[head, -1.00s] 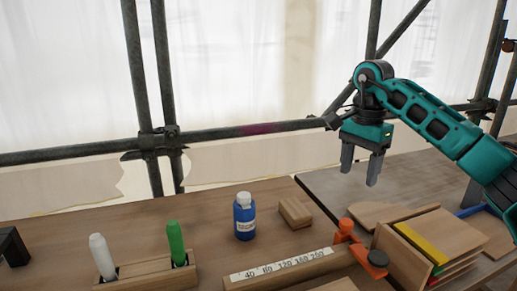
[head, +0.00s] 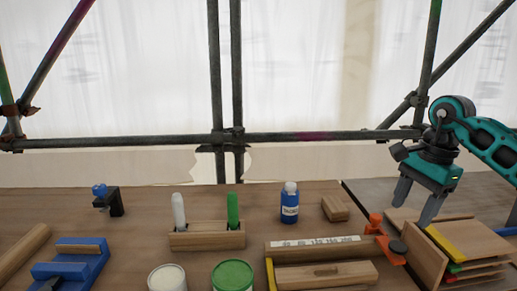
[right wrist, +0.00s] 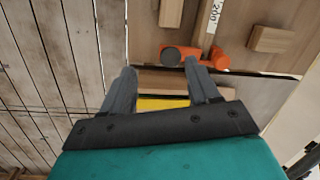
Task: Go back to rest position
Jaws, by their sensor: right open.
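My right gripper (head: 417,205) is at the right of the head view, in front of the scaffold, above the wooden rack of boards. Its two grey fingers are apart with nothing between them. The right wrist view also shows the open fingers (right wrist: 163,92), pointing toward the bench near an orange clamp (right wrist: 202,58). A yellow-edged board (right wrist: 163,103) shows beyond the gap between the fingers. My left gripper is in neither view.
The bench holds a blue bottle (head: 290,204), a wooden block (head: 335,208), a marker holder (head: 206,239), a blue vise (head: 72,264), two tins (head: 233,277) and the board rack (head: 468,243). Scaffold poles (head: 225,137) stand behind.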

